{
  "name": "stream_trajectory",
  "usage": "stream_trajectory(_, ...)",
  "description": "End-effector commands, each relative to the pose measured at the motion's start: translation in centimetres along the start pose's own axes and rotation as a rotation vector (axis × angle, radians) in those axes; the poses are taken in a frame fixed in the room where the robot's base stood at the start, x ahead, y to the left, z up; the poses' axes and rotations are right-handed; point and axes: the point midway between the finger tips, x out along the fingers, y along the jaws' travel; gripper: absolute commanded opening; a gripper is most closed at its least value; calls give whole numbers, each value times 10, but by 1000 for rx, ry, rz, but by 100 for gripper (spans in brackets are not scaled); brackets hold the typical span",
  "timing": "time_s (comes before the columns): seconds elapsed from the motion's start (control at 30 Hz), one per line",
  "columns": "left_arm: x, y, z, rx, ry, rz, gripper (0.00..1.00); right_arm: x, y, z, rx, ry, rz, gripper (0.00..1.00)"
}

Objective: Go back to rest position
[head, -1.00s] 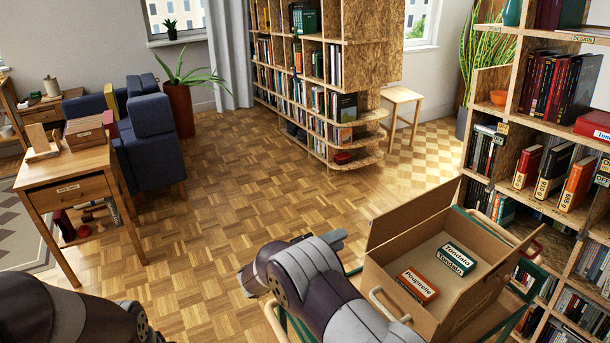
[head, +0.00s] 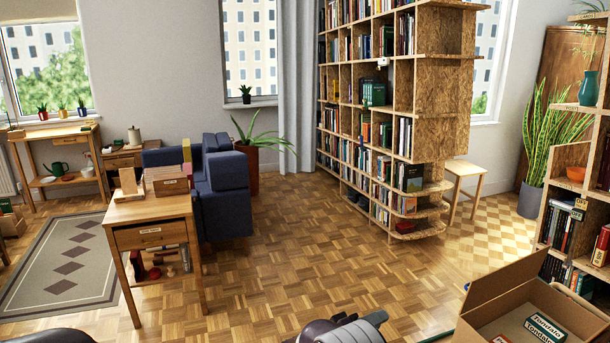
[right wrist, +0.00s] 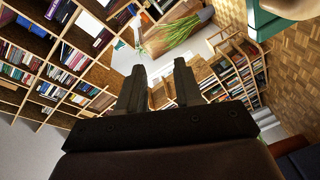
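My right gripper (right wrist: 160,88) shows in the right wrist view with its two dark fingers apart. I see nothing held between them, only the room behind. In the head view, part of my right arm (head: 345,329) shows at the bottom edge, left of the cardboard box; its fingers cannot be made out there. A dark piece of my left arm (head: 45,336) shows at the bottom left edge; my left gripper is out of the picture.
An open cardboard box (head: 484,298) with books stands at the bottom right. Bookshelves (head: 441,130) rise behind and at the right. A wooden side table (head: 150,209) and blue armchair (head: 222,198) stand at the left. The parquet floor (head: 300,260) between is clear.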

Motion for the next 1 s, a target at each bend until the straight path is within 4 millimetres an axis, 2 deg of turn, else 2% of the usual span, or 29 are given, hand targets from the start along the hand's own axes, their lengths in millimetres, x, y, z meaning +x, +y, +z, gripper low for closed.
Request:
stream_trajectory(0.17,0,0,0,0,0,0,35,-6,-42,-12,151,125,-202,35)
stream_trajectory(0.27,0,0,0,0,0,0,35,-19,-69,-21,246,194,-391,35)
stream_trajectory(0.4,0,0,0,0,0,0,35,-50,-96,-23,358,210,-739,35)
stream_trajectory(0.47,0,0,0,0,0,0,35,-69,-100,-13,383,165,-914,35)
stream_trajectory(0.5,0,0,0,0,0,0,35,-84,-98,-1,387,110,-1036,35)
stream_trajectory(0.57,0,0,0,0,0,0,35,-107,-84,32,365,-28,-1217,35)
stream_trajectory(0.63,0,0,0,0,0,0,35,-130,-53,87,294,-237,-1359,35)
stream_trajectory(0.7,0,0,0,0,0,0,35,-143,-13,143,203,-421,-1407,35)
stream_trajectory(0.8,0,0,0,0,0,0,35,-149,42,210,91,-586,-1391,35)
stream_trajectory(0.9,0,0,0,0,0,0,35,-144,87,251,32,-607,-1356,35)
stream_trajectory(1.0,0,0,0,0,0,0,35,-135,108,250,110,-570,-1330,35)
